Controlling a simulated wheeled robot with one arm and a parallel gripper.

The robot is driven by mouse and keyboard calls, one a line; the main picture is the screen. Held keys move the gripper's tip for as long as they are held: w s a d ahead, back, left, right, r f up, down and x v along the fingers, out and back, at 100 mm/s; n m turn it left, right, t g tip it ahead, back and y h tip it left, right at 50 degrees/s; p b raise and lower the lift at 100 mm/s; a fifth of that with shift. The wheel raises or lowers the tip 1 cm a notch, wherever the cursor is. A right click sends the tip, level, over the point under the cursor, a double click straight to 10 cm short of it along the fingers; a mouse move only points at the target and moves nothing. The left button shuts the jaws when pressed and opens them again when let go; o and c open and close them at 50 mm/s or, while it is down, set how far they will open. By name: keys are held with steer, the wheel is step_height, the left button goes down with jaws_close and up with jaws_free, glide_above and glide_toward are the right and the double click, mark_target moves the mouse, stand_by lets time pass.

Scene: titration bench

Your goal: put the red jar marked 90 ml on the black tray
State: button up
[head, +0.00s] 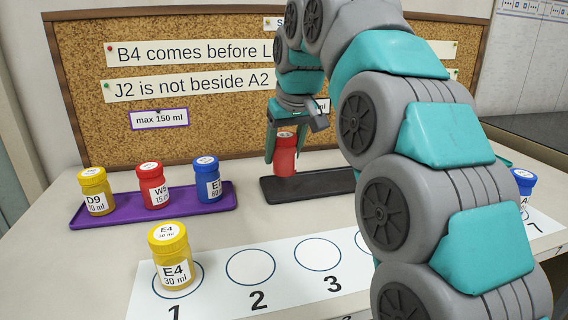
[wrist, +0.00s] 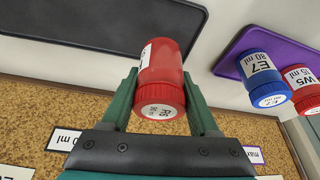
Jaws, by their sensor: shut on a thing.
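A red jar (head: 286,158) is held upright between the green fingers of my gripper (head: 285,148). It also shows in the wrist view (wrist: 163,62), where its lid label is upside down and looks like R8, 90 ml, though the print is small. The black tray (head: 318,188) lies below the jar in the head view and at the upper left in the wrist view (wrist: 60,22). The jar overlaps the tray's back left part. I cannot tell whether its base touches the tray. My gripper (wrist: 160,82) is shut on the jar. My arm hides the tray's right end.
A purple tray (head: 110,215) at left holds yellow D9, red W5 (head: 152,186) and blue E7 (head: 208,180) jars. Yellow E4 (head: 170,262) stands on circle 1 of a numbered strip (head: 215,290). A blue jar (head: 524,180) stands at far right. A corkboard (head: 220,60) rises behind.

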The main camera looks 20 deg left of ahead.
mark_target(289, 138)
steer(key=shift+f, duration=1.7)
steer(key=shift+f, duration=0.15)
steer(key=o, duration=1.4)
steer(key=shift+o, duration=0.2)
steer(key=v, duration=0.8)
steer(key=shift+r, duration=0.35)
steer(key=shift+p+v, duration=0.8)
steer(key=shift+v, duration=1.05)
steer(key=shift+d, duration=0.1)
